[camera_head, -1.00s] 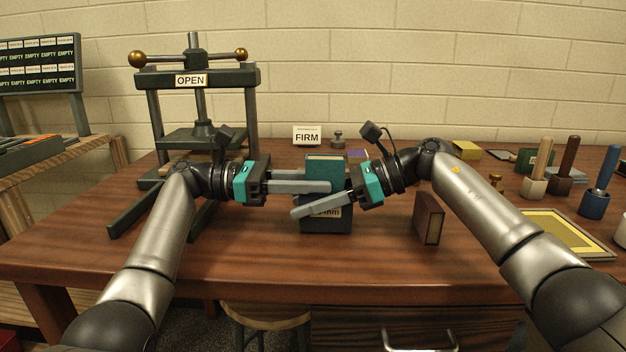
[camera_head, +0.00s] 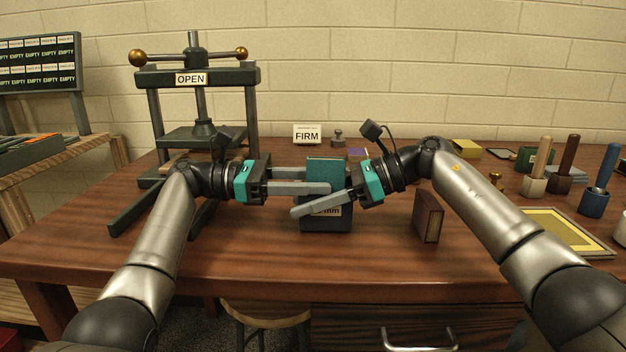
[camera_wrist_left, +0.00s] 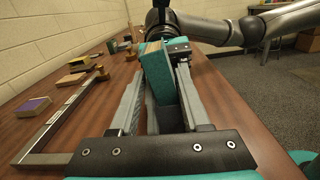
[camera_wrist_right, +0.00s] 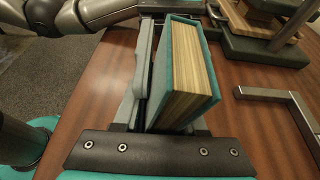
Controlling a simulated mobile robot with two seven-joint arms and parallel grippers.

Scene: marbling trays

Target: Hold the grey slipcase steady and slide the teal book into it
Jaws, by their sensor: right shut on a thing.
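The grey slipcase (camera_head: 338,222) stands upright on the table with a pale label on its front, partly covered by a finger. The teal book (camera_head: 325,170) is upright in its mouth, its upper part sticking out above; its pages show in the right wrist view (camera_wrist_right: 186,70). My right gripper (camera_head: 322,204) is shut on the slipcase, one finger across its front. My left gripper (camera_head: 315,182) is open around the book just above the slipcase's mouth, one finger in front and one behind. The left wrist view shows a gap between finger and book (camera_wrist_left: 155,70). How deep the book sits is hidden.
A brown book (camera_head: 428,218) stands to the right of the slipcase. A press marked OPEN (camera_head: 196,80) stands at the back left, and a FIRM sign (camera_head: 307,135) behind. Handled tools and a yellow framed tray (camera_head: 560,234) lie at the right. The table's front strip is clear.

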